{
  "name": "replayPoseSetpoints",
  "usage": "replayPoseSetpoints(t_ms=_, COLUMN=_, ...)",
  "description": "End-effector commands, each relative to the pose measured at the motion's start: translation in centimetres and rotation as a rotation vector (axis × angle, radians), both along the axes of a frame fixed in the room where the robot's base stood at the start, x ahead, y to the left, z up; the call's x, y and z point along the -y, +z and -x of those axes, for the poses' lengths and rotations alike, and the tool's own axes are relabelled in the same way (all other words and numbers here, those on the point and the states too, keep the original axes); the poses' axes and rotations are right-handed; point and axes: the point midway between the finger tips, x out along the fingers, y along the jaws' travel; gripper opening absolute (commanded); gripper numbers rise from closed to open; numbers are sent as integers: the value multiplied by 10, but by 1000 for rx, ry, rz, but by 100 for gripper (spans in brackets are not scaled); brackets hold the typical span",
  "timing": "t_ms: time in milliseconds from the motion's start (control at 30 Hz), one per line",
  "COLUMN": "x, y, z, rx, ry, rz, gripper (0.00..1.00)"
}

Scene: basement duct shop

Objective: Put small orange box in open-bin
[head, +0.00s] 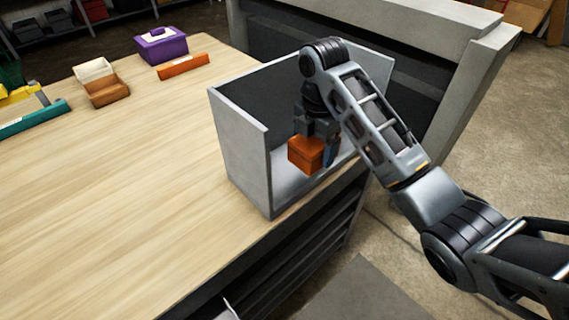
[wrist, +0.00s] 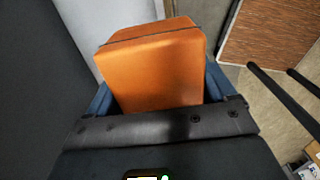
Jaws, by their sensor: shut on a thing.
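The small orange box (head: 306,154) is held in my gripper (head: 318,150), inside the space of the grey open bin (head: 240,150). In the wrist view the orange box (wrist: 153,65) fills the middle, between the two blue fingers of my gripper (wrist: 158,88). The bin stands at the right end of the wooden table, with its front side open and a pale floor visible below the box. The box looks a little above that floor, but I cannot tell whether its lower edge touches. My arm hides part of the bin's right side.
On the wooden table (head: 110,190) are a purple box (head: 161,46), an orange bar (head: 183,67), a brown open box (head: 106,92) and a teal bar (head: 35,119). The table's middle is clear. A grey cabinet-like block (head: 440,60) stands behind the bin.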

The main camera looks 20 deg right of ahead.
Motion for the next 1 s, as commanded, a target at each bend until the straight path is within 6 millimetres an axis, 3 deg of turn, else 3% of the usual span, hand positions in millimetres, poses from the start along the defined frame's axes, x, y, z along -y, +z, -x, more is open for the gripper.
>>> replayPoseSetpoints(t_ms=33, x=-8, y=-14, z=-7, rx=1, ry=4, rz=1, gripper=47)
replayPoseSetpoints(t_ms=500, x=-52, y=-47, z=-59, rx=0, ry=0, rz=1, gripper=47)
replayPoseSetpoints(t_ms=667, x=-55, y=-54, z=-63, rx=1, ry=-2, rz=0, gripper=47)
replayPoseSetpoints(t_ms=1000, x=-55, y=-90, z=-63, rx=1, ry=-2, rz=1, gripper=47)
